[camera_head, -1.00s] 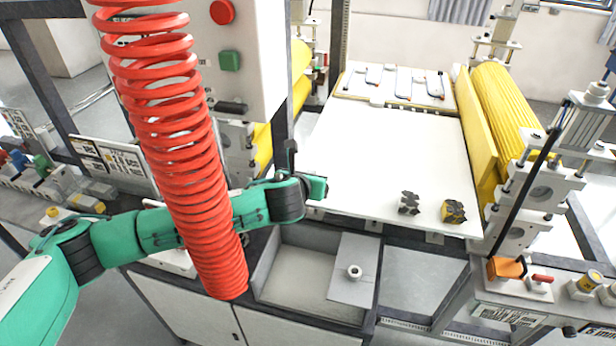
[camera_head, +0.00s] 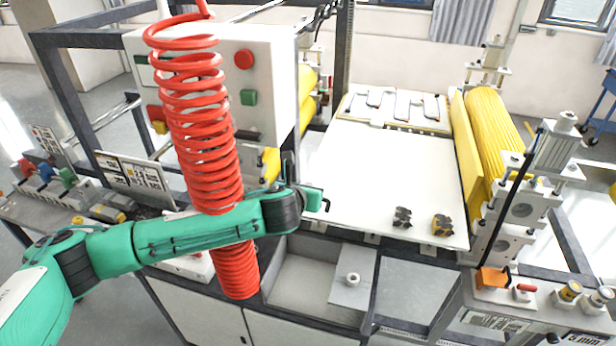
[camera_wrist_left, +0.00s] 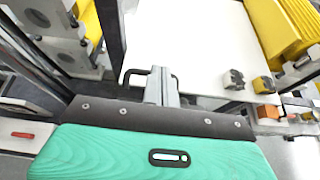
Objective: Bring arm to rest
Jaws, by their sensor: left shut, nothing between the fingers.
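My left arm (camera_head: 190,238) is green with dark joints. It reaches in from the left of the head view, across the red coil. My right gripper is in neither view.
A red coiled hose (camera_head: 200,130) hangs in front of a control box (camera_head: 265,70). The white board (camera_head: 375,165) carries two small dark and yellow blocks (camera_head: 442,225). Yellow rollers (camera_head: 495,130) stand to its right. An open grey tray (camera_head: 300,283) lies below.

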